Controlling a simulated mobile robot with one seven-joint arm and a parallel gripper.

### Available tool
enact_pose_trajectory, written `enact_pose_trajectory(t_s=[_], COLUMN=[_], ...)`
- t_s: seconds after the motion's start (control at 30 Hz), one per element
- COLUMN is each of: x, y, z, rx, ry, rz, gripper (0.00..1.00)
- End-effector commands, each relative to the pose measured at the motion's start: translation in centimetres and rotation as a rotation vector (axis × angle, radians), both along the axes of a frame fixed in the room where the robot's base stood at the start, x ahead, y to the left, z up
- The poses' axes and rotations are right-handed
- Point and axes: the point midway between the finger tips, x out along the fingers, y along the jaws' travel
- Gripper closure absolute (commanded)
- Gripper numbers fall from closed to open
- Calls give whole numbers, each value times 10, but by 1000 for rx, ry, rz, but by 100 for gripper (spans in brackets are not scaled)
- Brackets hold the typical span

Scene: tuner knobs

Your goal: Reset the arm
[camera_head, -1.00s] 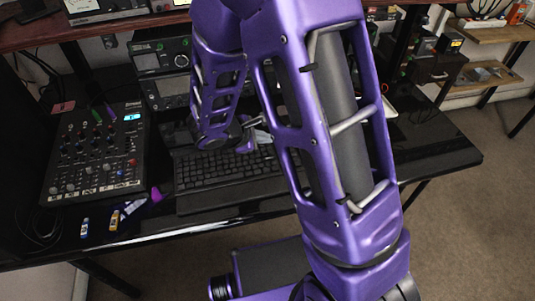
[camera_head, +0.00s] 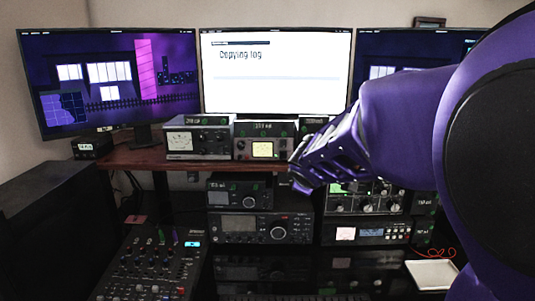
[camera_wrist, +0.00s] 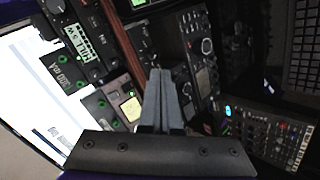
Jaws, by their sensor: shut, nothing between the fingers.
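My gripper (camera_wrist: 161,100) shows in the wrist view with its two grey fingers pressed together and nothing between them. In the head view my purple arm fills the right side and reaches left in front of the radio equipment; the fingertips cannot be made out there. Radios with knobs stand beyond the gripper: a transceiver (camera_head: 262,228) with a large tuning dial, a smaller unit (camera_head: 240,193) on top of it, and a unit with several knobs (camera_head: 372,200) partly behind my arm. The gripper appears apart from them.
Three monitors stand at the back, the middle one (camera_head: 275,75) bright. Meter boxes (camera_head: 197,142) sit on a wooden shelf (camera_head: 140,158). A mixer (camera_head: 150,265) is on the desk at the left, a white tray (camera_head: 432,275) at the right. A keyboard (camera_wrist: 303,50) shows in the wrist view.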

Motion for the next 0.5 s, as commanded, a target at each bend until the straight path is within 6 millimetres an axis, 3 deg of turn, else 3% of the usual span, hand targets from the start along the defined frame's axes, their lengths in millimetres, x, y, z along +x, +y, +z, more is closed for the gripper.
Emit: enact_pose_trajectory(t_s=[0.03, 0.2, 0.5], x=[6, 20, 34], y=[0, -17, -54], z=[24, 73, 125], rx=[58, 185, 347], ry=[-54, -179, -328], rz=[12, 20, 1], gripper=[100, 100, 100])
